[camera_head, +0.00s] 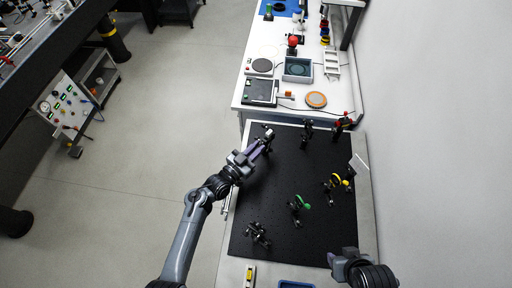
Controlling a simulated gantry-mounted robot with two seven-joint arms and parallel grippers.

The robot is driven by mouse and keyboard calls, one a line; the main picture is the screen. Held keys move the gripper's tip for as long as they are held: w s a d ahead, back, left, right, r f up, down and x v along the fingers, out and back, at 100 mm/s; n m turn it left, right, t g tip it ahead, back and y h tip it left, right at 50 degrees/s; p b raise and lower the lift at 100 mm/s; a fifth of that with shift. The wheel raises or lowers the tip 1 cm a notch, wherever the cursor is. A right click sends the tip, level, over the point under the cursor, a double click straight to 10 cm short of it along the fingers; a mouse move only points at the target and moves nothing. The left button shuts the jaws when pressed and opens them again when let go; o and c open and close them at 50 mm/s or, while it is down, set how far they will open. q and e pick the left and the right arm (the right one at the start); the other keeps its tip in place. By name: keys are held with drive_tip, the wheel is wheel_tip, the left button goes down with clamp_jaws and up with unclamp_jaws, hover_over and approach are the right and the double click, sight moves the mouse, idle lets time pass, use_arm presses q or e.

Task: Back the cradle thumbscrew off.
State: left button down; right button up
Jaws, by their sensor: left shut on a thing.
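My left gripper (261,146) reaches over the upper left part of the black breadboard (290,170). The thumbscrew between the fingers is too small and too covered to make out. My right gripper (340,266) is at the lower right, over the front edge of the breadboard and away from the cradle. Its fingertips do not show clearly.
Other mounts stand on the breadboard: a dark one (306,133), a green-ringed one (297,205), a yellow-ringed one (333,183) and a black one (258,234). The board's centre is clear.

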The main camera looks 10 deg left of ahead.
use_arm(q)
drive_tip(key=shift+r+n+p, duration=0.1)
drive_tip(key=shift+n+p, duration=2.8)
drive_tip(key=shift+n, duration=8.1)
drive_tip(key=c, duration=1.1)
unclamp_jaws()
drive_tip(key=shift+s, duration=0.15)
drive_tip(key=v, duration=1)
drive_tip(key=shift+s+a+p, duration=0.25)
drive_tip(key=shift+p, duration=0.1)
